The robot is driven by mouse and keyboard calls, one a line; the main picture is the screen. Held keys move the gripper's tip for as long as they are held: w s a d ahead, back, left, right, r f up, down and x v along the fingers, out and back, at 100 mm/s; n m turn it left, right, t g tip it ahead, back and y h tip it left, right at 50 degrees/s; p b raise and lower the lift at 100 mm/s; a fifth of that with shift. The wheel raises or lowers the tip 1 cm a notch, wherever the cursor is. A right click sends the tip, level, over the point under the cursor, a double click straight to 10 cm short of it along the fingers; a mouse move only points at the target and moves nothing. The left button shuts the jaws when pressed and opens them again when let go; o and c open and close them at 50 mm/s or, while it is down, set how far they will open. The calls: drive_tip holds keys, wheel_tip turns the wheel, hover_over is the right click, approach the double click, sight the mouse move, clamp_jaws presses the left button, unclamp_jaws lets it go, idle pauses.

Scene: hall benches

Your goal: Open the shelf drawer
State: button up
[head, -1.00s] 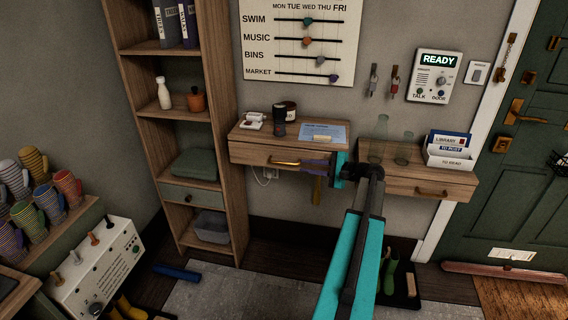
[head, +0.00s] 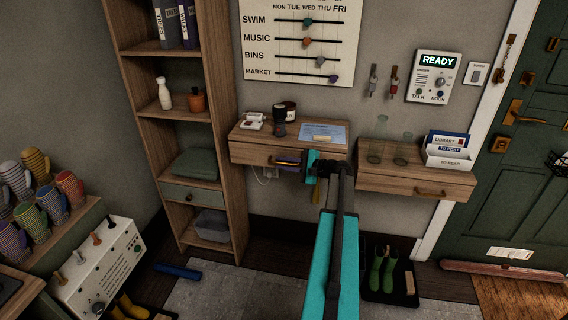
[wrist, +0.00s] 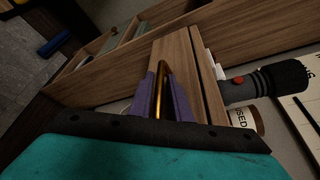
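The left wall shelf (head: 240,137) has a wooden drawer (head: 246,154) in its front, which looks shut. Its brass bar handle (wrist: 163,75) shows clearly in the wrist view; in the head view it is mostly hidden by my gripper (head: 288,160). The two purple fingers of my gripper (wrist: 167,100) stand on either side of the handle, close to the drawer front. A gap shows between the bar and the right finger, so the fingers look open around it rather than clamped.
A dark flashlight (head: 279,122), a jar, a white item and a blue sheet (head: 322,132) lie on the shelf top. A right wall shelf (head: 400,180) holds glass bottles and a letter tray. A tall bookcase (head: 150,125) stands close on the left, with a grey-green drawer (head: 190,194).

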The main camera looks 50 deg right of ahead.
clamp_jaws()
drive_tip(key=shift+d, duration=0.15)
drive_tip(key=s+a+b, duration=0.1)
drive_tip(key=s+a, duration=0.3)
drive_tip(key=a, duration=0.3)
drive_tip(key=s+a+b, duration=0.2)
drive_tip(key=s+a, duration=0.2)
drive_tip(key=a, duration=0.3)
drive_tip(key=shift+s, duration=0.25)
idle(0.4)
unclamp_jaws()
